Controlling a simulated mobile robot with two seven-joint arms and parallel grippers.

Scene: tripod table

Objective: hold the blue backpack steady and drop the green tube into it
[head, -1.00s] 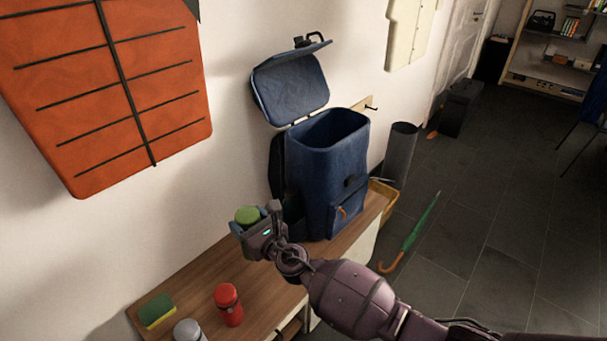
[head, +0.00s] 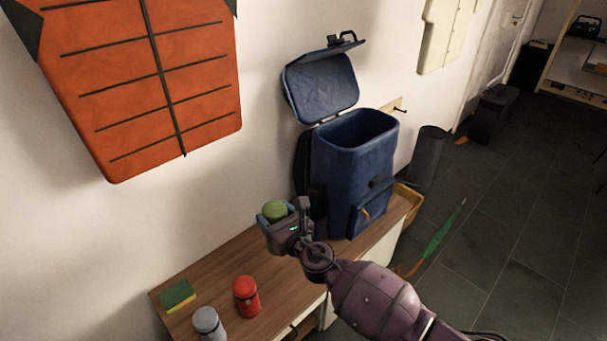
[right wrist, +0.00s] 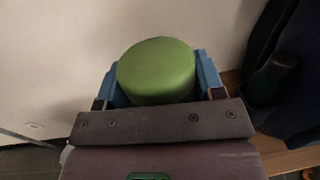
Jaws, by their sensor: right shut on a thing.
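The blue backpack (head: 350,185) stands upright on the wooden bench, its lid (head: 322,85) raised and its top open. My right gripper (head: 275,222) is shut on the green tube (head: 275,210), just left of the backpack and below the level of its opening. In the right wrist view the tube's round green top (right wrist: 157,70) sits between the blue finger pads. The gripper hides much of the tube's lower part, so I cannot tell whether it touches the bench. My left gripper is not in view.
A red bottle (head: 247,297), a grey bottle (head: 208,325) and a green-yellow sponge (head: 177,295) stand on the bench (head: 222,268) at the left. A dark cylindrical bin (head: 427,158) and a green umbrella (head: 440,235) are right of the backpack. An orange panel (head: 135,80) hangs on the wall.

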